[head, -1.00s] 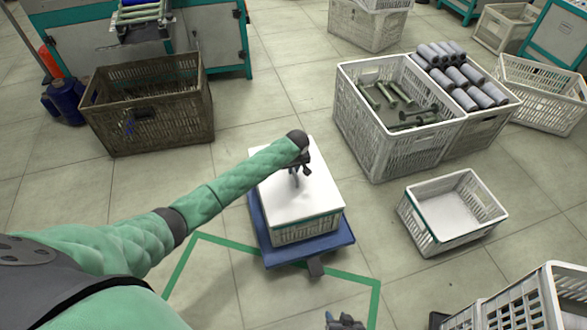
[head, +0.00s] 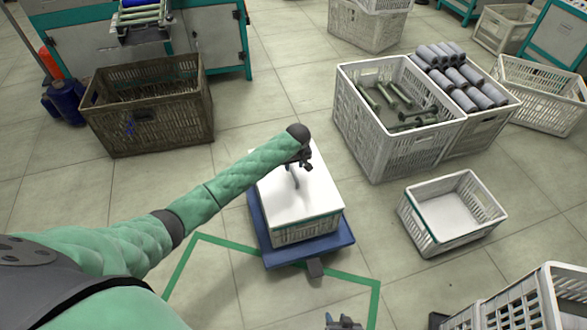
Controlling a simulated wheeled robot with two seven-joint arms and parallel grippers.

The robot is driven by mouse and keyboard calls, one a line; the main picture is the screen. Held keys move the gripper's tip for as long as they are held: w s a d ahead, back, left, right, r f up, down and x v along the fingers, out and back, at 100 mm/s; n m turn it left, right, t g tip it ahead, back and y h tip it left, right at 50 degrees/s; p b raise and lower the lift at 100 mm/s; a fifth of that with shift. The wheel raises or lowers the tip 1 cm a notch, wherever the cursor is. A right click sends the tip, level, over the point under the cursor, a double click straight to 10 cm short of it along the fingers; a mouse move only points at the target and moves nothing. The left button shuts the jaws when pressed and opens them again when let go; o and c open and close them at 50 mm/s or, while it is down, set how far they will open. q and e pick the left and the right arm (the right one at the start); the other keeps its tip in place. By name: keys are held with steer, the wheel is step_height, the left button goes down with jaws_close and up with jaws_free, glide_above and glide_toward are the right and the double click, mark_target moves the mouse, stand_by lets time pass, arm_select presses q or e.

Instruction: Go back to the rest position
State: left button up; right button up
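My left arm, in a green quilted sleeve, reaches from the lower left of the head view to the middle. My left gripper (head: 296,178) hangs above a crate with a white top (head: 315,205). Its fingers are small and dark, and I cannot tell whether they are open or shut. The crate sits on a blue platform (head: 318,257). Of my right gripper (head: 343,322) only a small dark part shows at the bottom edge, too cut off to tell its state.
An empty white crate (head: 408,220) is at the right. Behind it, a large white crate (head: 365,135) holds several green bobbins, beside a crate of grey rolls (head: 462,78). A brown crate (head: 150,140) stands at the left. A green line (head: 190,250) marks the floor, which is open around the platform.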

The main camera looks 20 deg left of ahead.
arm_select(q)
steer(key=shift+s+d+r, duration=0.1)
steer(key=shift+s+r, duration=0.05)
steer(key=shift+r, duration=0.75)
steer(key=shift+s+d+r, duration=0.1)
steer(key=shift+s+r, duration=0.05)
steer(key=shift+r, duration=0.7)
